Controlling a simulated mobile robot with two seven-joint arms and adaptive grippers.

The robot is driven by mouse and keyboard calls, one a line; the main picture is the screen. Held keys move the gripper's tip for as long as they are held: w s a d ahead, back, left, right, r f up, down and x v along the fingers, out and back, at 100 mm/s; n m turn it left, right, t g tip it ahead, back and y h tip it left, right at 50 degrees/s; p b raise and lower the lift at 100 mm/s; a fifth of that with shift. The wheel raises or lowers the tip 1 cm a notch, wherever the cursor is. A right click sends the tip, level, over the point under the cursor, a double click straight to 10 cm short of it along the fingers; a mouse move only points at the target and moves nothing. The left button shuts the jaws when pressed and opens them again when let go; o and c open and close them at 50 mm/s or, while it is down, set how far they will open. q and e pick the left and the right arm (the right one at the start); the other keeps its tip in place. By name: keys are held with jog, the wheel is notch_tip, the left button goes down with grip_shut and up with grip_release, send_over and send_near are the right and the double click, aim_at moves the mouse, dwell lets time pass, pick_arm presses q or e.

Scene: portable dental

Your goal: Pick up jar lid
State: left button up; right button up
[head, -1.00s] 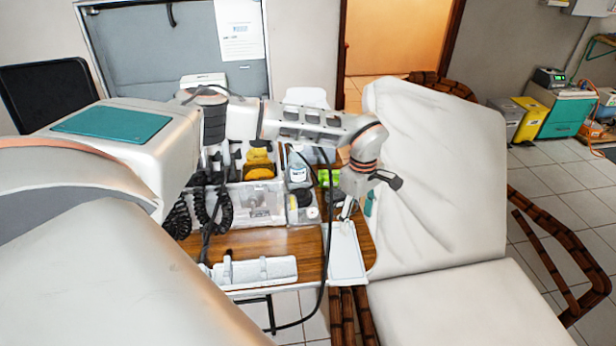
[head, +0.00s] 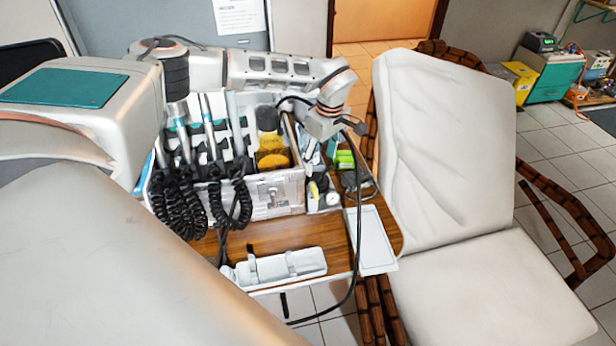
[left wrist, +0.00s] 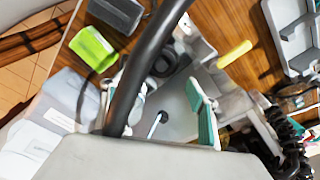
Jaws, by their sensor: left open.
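My left gripper (head: 310,152) points down over the back right of the wooden cart top in the head view. In the left wrist view its open jaws (left wrist: 155,108) have teal pads, and I see nothing held between them. Below them is a pale compartment holding a small rod-like item (left wrist: 157,122). A dark round item (left wrist: 165,62) lies just beyond. I cannot tell for certain which item is the jar lid. A small white round item (head: 333,198) sits in the organiser below the gripper in the head view. My right gripper is out of view.
A green block (head: 345,159) stands right of the gripper. Dental handpieces with coiled black cords (head: 180,205) stand to the left. A white flat tray (head: 372,240) and a white holder (head: 280,268) lie in front. The dental chair (head: 445,140) is on the right.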

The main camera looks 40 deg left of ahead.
aim_at(317, 176)
pick_arm(q)
jog(key=shift+a+f, duration=0.1)
jog(key=shift+a, duration=0.1)
notch_tip(317, 176, down, 8)
jog(key=shift+a+r, duration=0.15)
jog(key=shift+r, duration=0.05)
dwell(0.3)
jog(key=c, duration=0.8)
